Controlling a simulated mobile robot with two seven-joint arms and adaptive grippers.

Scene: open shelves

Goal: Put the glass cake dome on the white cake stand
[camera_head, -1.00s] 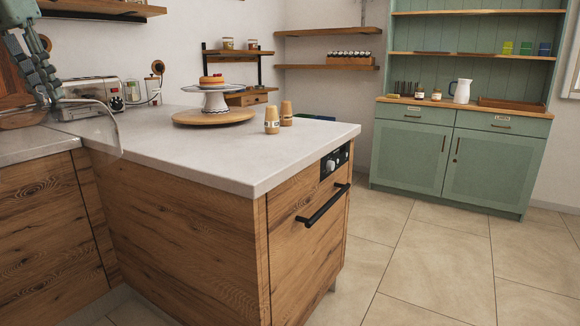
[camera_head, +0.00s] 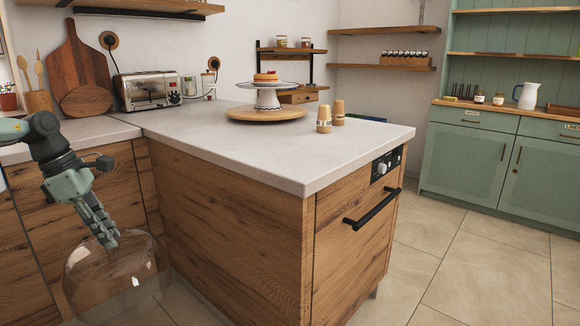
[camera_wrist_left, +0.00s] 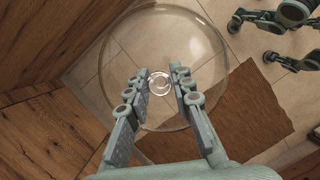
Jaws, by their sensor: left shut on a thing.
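The clear glass cake dome (camera_head: 118,283) hangs low in front of the wooden cabinets at the lower left of the head view. My left gripper (camera_head: 108,238) points down and is shut on its top knob. In the left wrist view the knob (camera_wrist_left: 160,83) sits between the fingers, with the round dome spread below. The white cake stand (camera_head: 268,99) stands on the counter, apart from the dome, with a small cake (camera_head: 266,77) on its plate. My right gripper (camera_wrist_left: 252,38) shows partly at the wrist view's top right, its fingers apart; the head view does not show it.
The stand rests on a round wooden board (camera_head: 240,115). Two wooden shakers (camera_head: 324,120) stand right of it. A toaster (camera_head: 148,91) and cutting boards (camera_head: 80,65) are at the back left. The counter's near part (camera_head: 250,150) is clear. Its edge lies between dome and stand.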

